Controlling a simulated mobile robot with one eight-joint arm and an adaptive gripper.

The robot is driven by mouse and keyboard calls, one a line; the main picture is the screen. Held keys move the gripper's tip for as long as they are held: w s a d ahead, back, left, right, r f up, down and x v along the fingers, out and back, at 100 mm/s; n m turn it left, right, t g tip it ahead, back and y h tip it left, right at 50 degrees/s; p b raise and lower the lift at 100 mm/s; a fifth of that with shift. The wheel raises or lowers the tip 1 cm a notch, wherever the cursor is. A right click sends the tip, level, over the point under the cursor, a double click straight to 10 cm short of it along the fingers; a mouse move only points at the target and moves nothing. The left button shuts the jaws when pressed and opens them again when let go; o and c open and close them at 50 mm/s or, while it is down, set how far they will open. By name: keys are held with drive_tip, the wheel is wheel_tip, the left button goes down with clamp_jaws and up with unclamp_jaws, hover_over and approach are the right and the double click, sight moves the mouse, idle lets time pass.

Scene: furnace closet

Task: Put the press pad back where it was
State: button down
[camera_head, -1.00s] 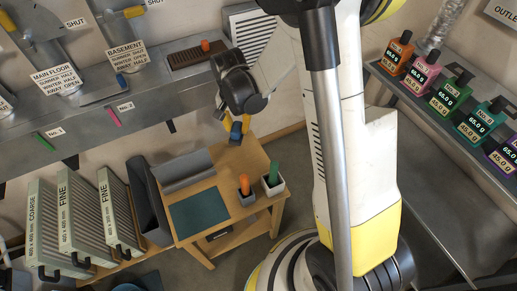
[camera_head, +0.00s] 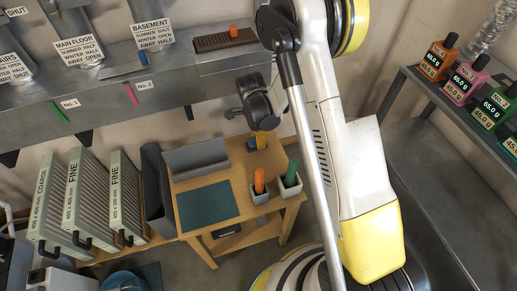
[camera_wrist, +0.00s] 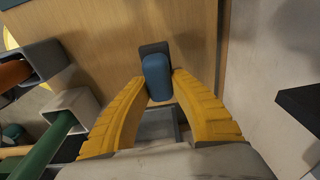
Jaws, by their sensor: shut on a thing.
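My gripper (camera_head: 258,138) is at the back right of the small wooden table (camera_head: 235,178), low over its top. In the wrist view, the yellow fingers of my gripper (camera_wrist: 159,80) are closed on the two sides of a blue block (camera_wrist: 156,70). The block rises from a dark grey base, which I take as the press pad (camera_wrist: 154,47). The base is on or just above the wooden top; I cannot tell whether it touches. In the head view the pad is mostly hidden by the fingers.
A green mat (camera_head: 207,204) and a grey angled rest (camera_head: 196,157) occupy the table's left. Two small holders, with an orange stick (camera_head: 259,181) and a green stick (camera_head: 291,173), stand at the right.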

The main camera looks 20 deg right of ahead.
drive_tip(key=shift+f+b, duration=0.65)
drive_tip(key=shift+f, duration=1)
drive_tip(key=shift+f, duration=0.15)
drive_tip(key=c, duration=1.2)
unclamp_jaws()
drive_tip(key=shift+c, duration=0.2)
